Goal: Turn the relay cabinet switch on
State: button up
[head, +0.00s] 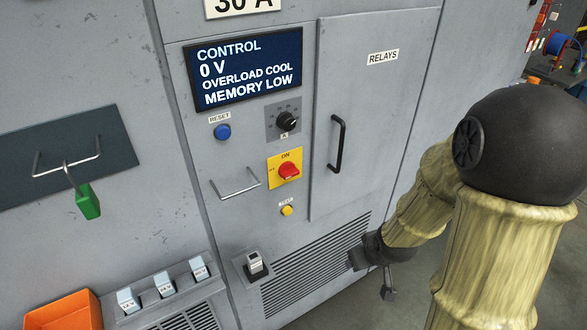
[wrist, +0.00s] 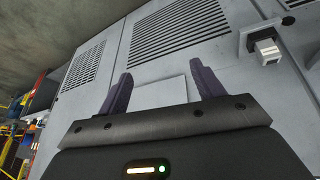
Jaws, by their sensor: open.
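The relay cabinet's red rotary switch (head: 289,171) sits on a yellow plate on the grey cabinet front, with "ON" printed above it. Smaller marking at the plate's left is too small to read surely, and I cannot tell which way the handle points. My gripper (head: 371,276) is low at the right, near the vent grille, below and right of the switch and well apart from it. In the wrist view my gripper (wrist: 164,84) is open, with nothing between its fingers. The red switch is not in the wrist view.
The relays door (head: 377,90) is shut and has a black handle (head: 337,143). A display (head: 245,68), blue button (head: 223,132), black knob (head: 287,121), yellow button (head: 287,210) and wire handle (head: 236,183) surround the switch. A white-tipped block (head: 255,263) juts out below.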

jog(key=w+a+r+n+t+y+p, duration=0.3)
jog(key=w+a+n+t+y+p, duration=0.25)
jog(key=a+y+p, duration=0.2)
jog(key=r+t, duration=0.1)
jog(key=r+m+t+y+p, duration=0.1)
jog(key=r+t, duration=0.1)
jog(key=a+r+m+t+y, duration=0.1)
jog(key=r, duration=0.1)
jog(key=shift+m+t+p, duration=0.25)
jog(key=shift+p, duration=0.1)
jog(key=shift+w+f, duration=0.1)
jog(key=shift+w, duration=0.05)
jog(key=b+x, duration=0.2)
jog(key=b, duration=0.2)
jog(key=b+x, duration=0.2)
jog(key=b, duration=0.2)
jog(key=shift+w+f+b, duration=0.2)
jog(key=shift+w+b, duration=0.2)
jog(key=b, duration=0.4)
jog(key=shift+w+a, duration=0.3)
jog(key=shift+a, duration=0.1)
